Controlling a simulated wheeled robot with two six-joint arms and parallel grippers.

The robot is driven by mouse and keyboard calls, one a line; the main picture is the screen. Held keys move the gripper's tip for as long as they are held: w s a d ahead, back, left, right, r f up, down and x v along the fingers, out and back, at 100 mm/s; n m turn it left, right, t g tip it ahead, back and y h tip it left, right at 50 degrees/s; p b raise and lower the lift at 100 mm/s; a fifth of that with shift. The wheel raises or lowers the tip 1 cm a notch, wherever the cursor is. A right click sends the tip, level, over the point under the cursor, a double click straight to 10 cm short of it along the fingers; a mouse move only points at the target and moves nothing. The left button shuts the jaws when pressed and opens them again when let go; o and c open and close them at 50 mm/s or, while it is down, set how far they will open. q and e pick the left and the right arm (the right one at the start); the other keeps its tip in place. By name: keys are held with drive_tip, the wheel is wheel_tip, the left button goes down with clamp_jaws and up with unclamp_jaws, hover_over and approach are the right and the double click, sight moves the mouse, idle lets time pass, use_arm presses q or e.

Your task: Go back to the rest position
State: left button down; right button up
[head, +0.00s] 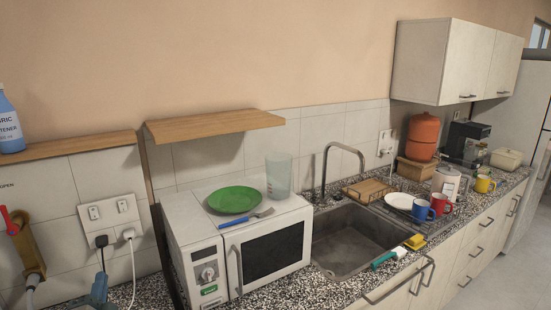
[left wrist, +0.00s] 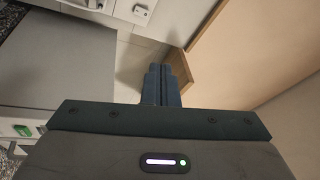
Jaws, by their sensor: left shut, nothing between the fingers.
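My left gripper (head: 99,286) shows at the bottom left edge of the head view, low in front of the worktop and left of the microwave. In the left wrist view its two dark fingers (left wrist: 163,85) are pressed together with nothing between them. My right gripper is in neither view.
A white microwave (head: 217,262) carries a green plate (head: 235,199) and a clear jug (head: 278,174). A sink (head: 350,240) lies to its right. Wooden shelves (head: 214,125) stick out from the wall. Plugs and cords (head: 115,233) hang near my left gripper. Mugs (head: 422,210) stand further right.

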use_arm(q)
drive_tip(key=s+f+n+g+y, duration=0.1)
drive_tip(key=s+f+n+g, duration=0.55)
drive_tip(key=s+f, duration=0.3)
drive_tip(key=s+d+f+n+g+h, duration=0.25)
drive_tip(key=s+d+f+g, duration=0.35)
drive_tip(key=s, duration=0.5)
drive_tip(key=s+d+f+n+g+h, duration=0.1)
drive_tip(key=s+d+f+g+h, duration=0.3)
drive_tip(key=s+d+f, duration=0.45)
drive_tip(key=s+a+f+g+b, duration=0.1)
drive_tip(key=a+f+b, duration=0.15)
drive_tip(key=f, duration=1.55)
drive_tip(key=s+a+f+b, duration=0.2)
drive_tip(key=f+b, duration=0.1)
drive_tip(key=f, duration=1.4)
drive_tip(key=s+a+f+g+b, duration=0.1)
drive_tip(key=s+f+b, duration=0.3)
drive_tip(key=s+f, duration=1.3)
wheel_tip(320, 180, down, 4)
drive_tip(key=shift+s+f+n, duration=0.2)
drive_tip(key=shift+s+n, duration=0.1)
